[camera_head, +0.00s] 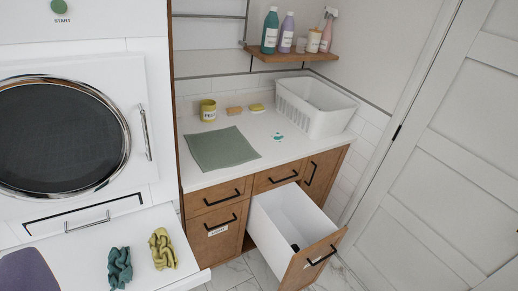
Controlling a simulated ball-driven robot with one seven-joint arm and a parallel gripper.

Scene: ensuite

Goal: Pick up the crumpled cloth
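Two crumpled, twisted cloths lie side by side on the white pull-out surface below the washer at lower left. One is a dark teal cloth (120,268). The other is a yellow-green cloth (162,249), just right of it and slightly farther back. They look apart from each other. I cannot tell which of them the task means. A flat grey-green cloth (222,148) lies spread out on the counter. My gripper is not in view.
An open drawer (319,255) with a small dark item inside juts from the cabinet. The counter holds a yellow jar (208,110) and a white basket (316,105). A purple flat item (27,272) is at lower left. A white door (440,170) stands right.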

